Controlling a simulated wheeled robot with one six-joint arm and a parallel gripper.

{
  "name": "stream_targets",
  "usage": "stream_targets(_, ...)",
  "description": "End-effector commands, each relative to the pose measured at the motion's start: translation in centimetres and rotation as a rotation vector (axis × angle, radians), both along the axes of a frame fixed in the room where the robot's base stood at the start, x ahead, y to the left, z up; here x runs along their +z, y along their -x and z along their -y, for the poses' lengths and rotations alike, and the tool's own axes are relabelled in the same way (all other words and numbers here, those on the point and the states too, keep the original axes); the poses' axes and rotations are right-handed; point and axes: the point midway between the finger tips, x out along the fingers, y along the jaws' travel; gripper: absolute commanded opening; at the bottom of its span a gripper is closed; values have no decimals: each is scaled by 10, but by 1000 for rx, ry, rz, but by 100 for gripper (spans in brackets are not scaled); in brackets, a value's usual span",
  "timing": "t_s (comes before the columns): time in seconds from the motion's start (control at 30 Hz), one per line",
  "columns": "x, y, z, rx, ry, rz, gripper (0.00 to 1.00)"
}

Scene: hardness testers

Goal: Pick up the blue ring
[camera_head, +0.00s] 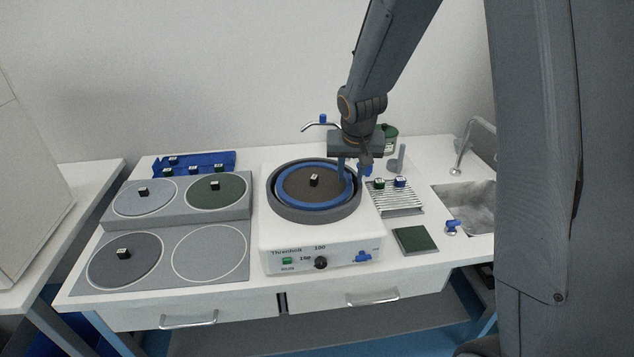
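The blue ring (287,197) lies around the dark round disc (305,184) inside the grey bowl on top of the white polishing machine (315,238). A small black block with a white top (314,180) sits on the disc. My gripper (353,178) points down at the right rear part of the ring. Its two fingers are apart, one over the ring's inner side and the other near the bowl's outer edge. The fingers hide part of the ring there. I cannot tell whether they touch it.
Left are a platform with round pads (210,252), small blocks and a blue tray (229,157). Right are a slatted rack (402,205) with two small pieces, a green square plate (415,240) and a sink (468,207).

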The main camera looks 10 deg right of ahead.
Motion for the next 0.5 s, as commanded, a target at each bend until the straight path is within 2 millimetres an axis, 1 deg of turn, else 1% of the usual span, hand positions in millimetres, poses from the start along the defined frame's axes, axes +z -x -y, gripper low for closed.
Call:
stream_targets(0.17, 0, 0, 0, 0, 0, 0, 30)
stream_targets(0.27, 0, 0, 0, -1, 0, 0, 14)
stream_targets(0.33, 0, 0, 0, -1, 0, 0, 3)
stream_targets(0.37, 0, 0, 0, -1, 0, 0, 0)
stream_targets(0.5, 0, 0, 0, -1, 0, 0, 0)
